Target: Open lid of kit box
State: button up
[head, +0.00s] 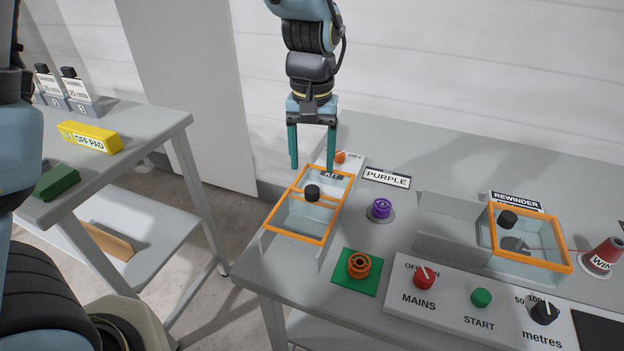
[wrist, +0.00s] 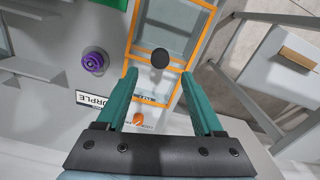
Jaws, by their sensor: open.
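The kit box (head: 294,234) stands at the left end of the right-hand table. Its clear lid with an orange frame (head: 322,240) lies shut over it, with a round black knob (head: 312,192) on a crossbar. The lid's orange frame (wrist: 126,70) and the black knob (wrist: 160,58) also show in the wrist view. My gripper (head: 312,168) is open and empty, pointing down above the far end of the box. In the wrist view the knob lies beyond and between the fingertips (wrist: 172,78), apart from them.
A purple spool (head: 380,208) on a peg stands right of the box. An orange spool (head: 358,265) sits on a green pad (head: 344,285) in front. A control panel (head: 450,300) and the rewinder box (head: 552,245) are farther right. Behind the box is a small orange knob (head: 341,156).

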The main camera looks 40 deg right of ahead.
jog(key=shift+r, duration=2)
jog(key=w+a+f+n, duration=0.1)
jog(key=w+a+n, duration=0.1)
jog(key=w+a, duration=0.55)
jog(key=w+a+n, duration=0.2)
jog(key=w+a, duration=0.2)
jog(key=a, duration=0.6)
jog(key=a+f+n+t, duration=0.1)
jog(key=a+f+n, duration=0.1)
jog(key=a, duration=1.7)
jog(key=shift+w+a+n+t, duration=0.2)
jog(key=shift+n+t, duration=0.1)
jog(key=shift+n, duration=0.6)
